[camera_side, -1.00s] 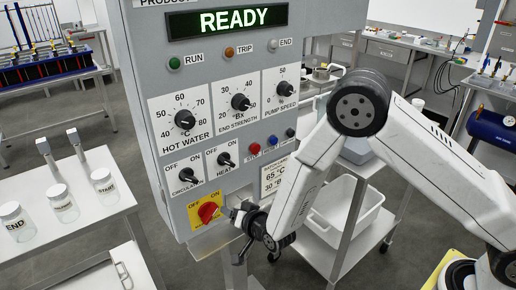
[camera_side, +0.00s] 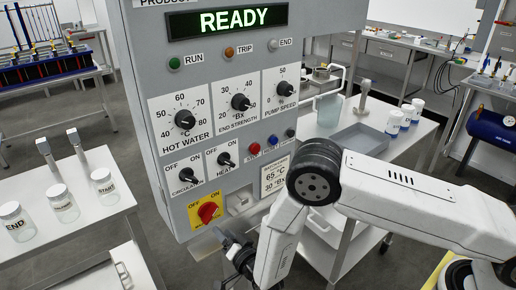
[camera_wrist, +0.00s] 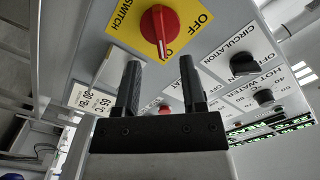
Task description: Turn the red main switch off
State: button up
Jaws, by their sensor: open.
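The red main switch (camera_side: 207,210) is a round knob on a yellow plate at the panel's lower left, with OFF on the left and ON on the right. In the wrist view the red knob (camera_wrist: 158,30) is at the top centre. Its white mark points down toward the other, partly cut label, not toward OFF. My gripper (camera_side: 236,256) is below and right of the switch in the side view, apart from it. In the wrist view my gripper (camera_wrist: 160,75) is open, with two dark fingers spread and nothing between them.
A pale square fitting (camera_side: 239,201) sits right of the switch. Circulation (camera_side: 188,175) and heat (camera_side: 227,160) knobs are just above. The display (camera_side: 236,20) reads READY. A trolley with a grey tray (camera_side: 358,140) stands behind my arm. Jars (camera_side: 62,205) stand on the left table.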

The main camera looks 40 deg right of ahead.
aim_at(211, 218)
jog(key=shift+w, duration=3.65)
grip_shut()
